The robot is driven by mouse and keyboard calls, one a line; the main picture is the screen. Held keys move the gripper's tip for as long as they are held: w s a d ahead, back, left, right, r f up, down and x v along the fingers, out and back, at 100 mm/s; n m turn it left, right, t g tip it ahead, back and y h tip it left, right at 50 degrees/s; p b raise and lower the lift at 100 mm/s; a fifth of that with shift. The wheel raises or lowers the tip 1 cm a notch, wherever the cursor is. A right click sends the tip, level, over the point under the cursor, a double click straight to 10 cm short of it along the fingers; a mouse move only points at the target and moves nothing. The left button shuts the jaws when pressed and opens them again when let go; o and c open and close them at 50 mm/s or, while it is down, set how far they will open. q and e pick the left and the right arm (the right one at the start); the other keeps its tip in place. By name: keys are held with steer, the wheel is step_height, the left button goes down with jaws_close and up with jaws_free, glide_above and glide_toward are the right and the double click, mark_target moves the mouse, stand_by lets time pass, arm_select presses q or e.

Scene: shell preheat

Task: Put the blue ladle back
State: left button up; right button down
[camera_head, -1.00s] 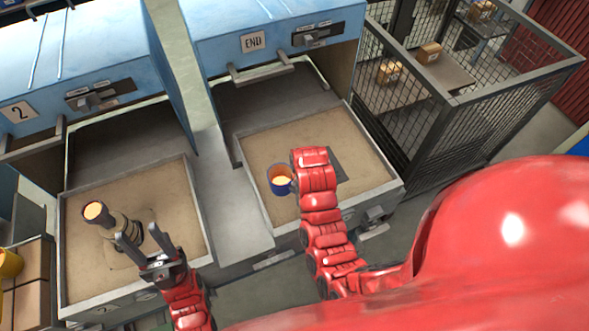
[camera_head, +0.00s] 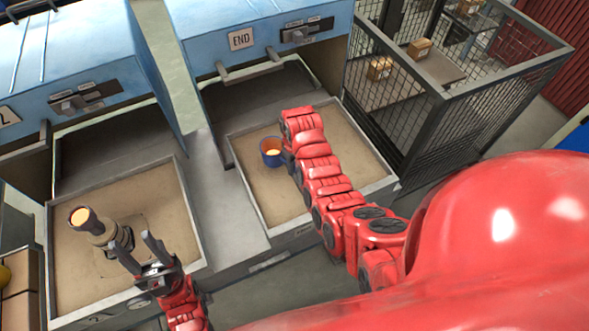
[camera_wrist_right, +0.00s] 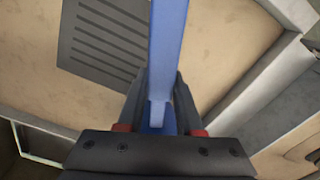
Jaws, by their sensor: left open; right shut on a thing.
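The blue ladle's bowl (camera_head: 271,152) shows in the head view over the far left part of the right sand tray, with an orange-yellow glow inside. Its blue handle (camera_wrist_right: 168,50) runs up the middle of the right wrist view. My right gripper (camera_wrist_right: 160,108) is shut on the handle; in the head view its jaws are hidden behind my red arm. My left gripper (camera_head: 133,243) is open over the left tray, its fingers beside a grey-brown cylindrical piece (camera_head: 97,232) with a glowing orange top. I cannot tell whether they touch it.
The left sand tray (camera_head: 190,215) lies before another blue oven (camera_head: 70,60). A mesh cage (camera_head: 425,130) stands at the right.

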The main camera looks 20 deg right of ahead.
steer(key=shift+s+f+p, duration=0.1)
steer(key=shift+f+p, duration=0.3)
steer(key=shift+f, duration=0.85)
steer(key=c, duration=0.6)
jaws_free()
steer(key=shift+o, duration=0.2)
